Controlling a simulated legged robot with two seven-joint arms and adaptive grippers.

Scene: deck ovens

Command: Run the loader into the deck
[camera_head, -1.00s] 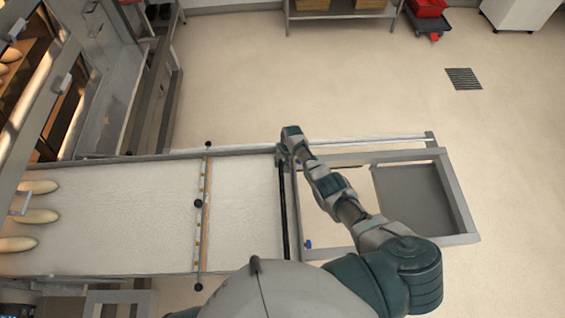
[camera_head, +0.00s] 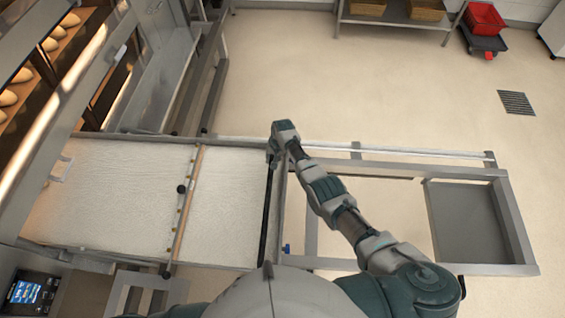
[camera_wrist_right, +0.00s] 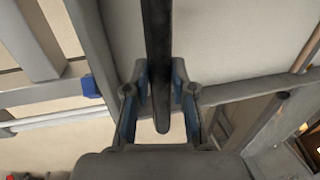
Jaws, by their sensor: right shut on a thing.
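The loader (camera_head: 225,212) is a long metal frame with a pale cloth belt, lying across the view. Its left end is at the oven deck opening (camera_head: 63,160). A dark push bar (camera_head: 266,215) crosses the belt's right end. My right gripper (camera_head: 274,156) is at the bar's far end. In the right wrist view the black bar (camera_wrist_right: 157,50) runs between the fingers of my right gripper (camera_wrist_right: 161,100), which is shut on it. No loaves show on the visible belt. My left gripper is not in view.
Loaves (camera_head: 58,40) sit in the lit oven decks at upper left. A control screen (camera_head: 25,292) is at lower left. A grey panel (camera_head: 463,222) fills the frame's right end.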

